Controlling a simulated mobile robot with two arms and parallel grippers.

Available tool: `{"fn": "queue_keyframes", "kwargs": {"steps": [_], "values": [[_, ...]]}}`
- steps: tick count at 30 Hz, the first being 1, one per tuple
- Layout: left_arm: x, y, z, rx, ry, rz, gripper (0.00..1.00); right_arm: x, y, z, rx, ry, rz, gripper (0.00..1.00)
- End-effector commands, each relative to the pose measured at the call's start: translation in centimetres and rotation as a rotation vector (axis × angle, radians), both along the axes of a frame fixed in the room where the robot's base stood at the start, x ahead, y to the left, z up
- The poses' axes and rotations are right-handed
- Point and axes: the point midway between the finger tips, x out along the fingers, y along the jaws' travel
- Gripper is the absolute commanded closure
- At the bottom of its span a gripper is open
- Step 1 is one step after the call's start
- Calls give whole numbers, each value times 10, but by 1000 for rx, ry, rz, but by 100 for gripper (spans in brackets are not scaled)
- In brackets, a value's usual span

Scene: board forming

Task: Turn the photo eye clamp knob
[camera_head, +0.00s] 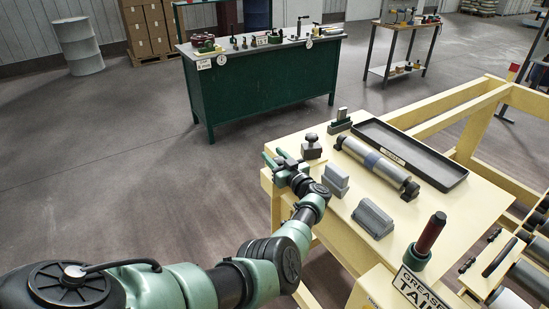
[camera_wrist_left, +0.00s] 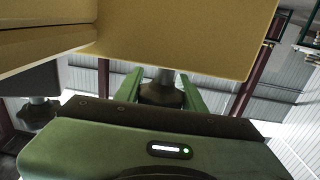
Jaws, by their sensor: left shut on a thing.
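In the left wrist view a dark, lobed knob (camera_wrist_left: 161,94) sits on a pale stem below a yellow panel (camera_wrist_left: 180,40). My left gripper (camera_wrist_left: 162,88) has one green finger on each side of it and is shut on it. Whether this is the photo eye clamp knob cannot be read from any label. My right gripper is not in view.
A second dark knob (camera_wrist_left: 38,113) shows left in the wrist view. On the table are a knobbed grey block (camera_head: 312,148), a metal roller (camera_head: 374,163), a black tray (camera_head: 447,183), grey blocks (camera_head: 372,219) and a red-handled tool (camera_head: 431,233). Open floor lies left.

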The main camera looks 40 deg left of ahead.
Motion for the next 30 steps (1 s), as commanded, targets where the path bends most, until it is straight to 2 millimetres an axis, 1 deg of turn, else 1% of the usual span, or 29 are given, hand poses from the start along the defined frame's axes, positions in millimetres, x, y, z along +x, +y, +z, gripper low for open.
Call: {"fn": "queue_keyframes", "kwargs": {"steps": [5,6,8,16,19,23,27,30], "values": [[1,0,0,0,1,-2,100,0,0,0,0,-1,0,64],[1,0,0,0,1,-2,55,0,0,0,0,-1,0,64],[0,0,0,0,0,-2,39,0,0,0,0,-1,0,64],[0,0,1,0,0,-1,39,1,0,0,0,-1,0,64],[-1,-3,2,-1,0,-2,39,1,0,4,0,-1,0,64],[-8,-19,4,-1,2,-3,39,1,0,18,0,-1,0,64],[-18,-42,4,-1,2,-3,39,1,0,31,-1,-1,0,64],[-24,-56,3,-1,2,-4,39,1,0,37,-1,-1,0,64]]}}
